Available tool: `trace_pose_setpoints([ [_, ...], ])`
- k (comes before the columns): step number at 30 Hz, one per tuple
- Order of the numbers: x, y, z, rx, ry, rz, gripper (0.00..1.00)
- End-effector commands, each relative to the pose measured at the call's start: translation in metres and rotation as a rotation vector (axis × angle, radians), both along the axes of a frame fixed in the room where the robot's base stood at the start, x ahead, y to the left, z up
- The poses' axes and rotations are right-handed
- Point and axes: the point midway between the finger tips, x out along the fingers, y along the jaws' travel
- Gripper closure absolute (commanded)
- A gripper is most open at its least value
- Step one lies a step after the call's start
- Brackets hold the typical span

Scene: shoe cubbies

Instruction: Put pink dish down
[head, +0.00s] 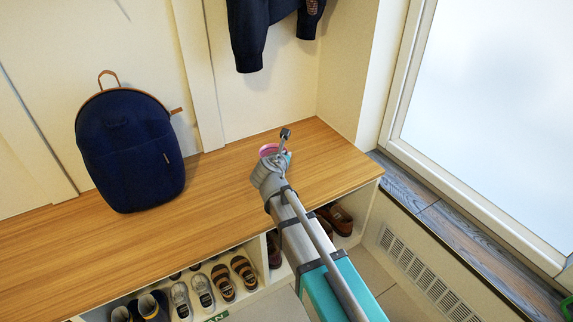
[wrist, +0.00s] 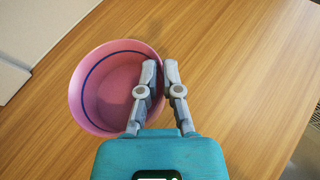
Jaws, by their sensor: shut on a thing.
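The pink dish (wrist: 105,88) is a round bowl with a dark blue ring inside. In the wrist view it lies left of centre, over the wooden bench top. My gripper (wrist: 160,68) is shut on the dish's right wall, with one finger inside the bowl and one outside. In the head view only a sliver of the pink dish (head: 268,150) shows behind my gripper (head: 284,140), over the right part of the bench top (head: 230,190). The dish looks level. I cannot tell whether its base touches the wood.
A dark blue backpack (head: 130,150) stands on the bench to the left. A dark jacket (head: 262,30) hangs on the wall behind. Several shoes (head: 224,282) sit in the cubbies below. Bare wood lies around the dish, and the bench ends at the right near a window ledge (head: 450,230).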

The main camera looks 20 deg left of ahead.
Motion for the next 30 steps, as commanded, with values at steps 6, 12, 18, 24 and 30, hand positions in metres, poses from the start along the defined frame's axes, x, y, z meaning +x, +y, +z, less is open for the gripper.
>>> trace_pose_setpoints([
  [6, 0.005, 0.003, -0.019, 0.000, 0.000, 0.000, 1.00],
  [12, 0.005, 0.003, -0.034, 0.000, 0.000, 0.000, 1.00],
  [18, 0.005, 0.003, -0.038, 0.000, 0.000, 0.000, 1.00],
  [24, 0.005, 0.003, -0.037, 0.000, 0.000, 0.000, 1.00],
  [30, 0.005, 0.003, -0.040, 0.000, 0.000, 0.000, 1.00],
])
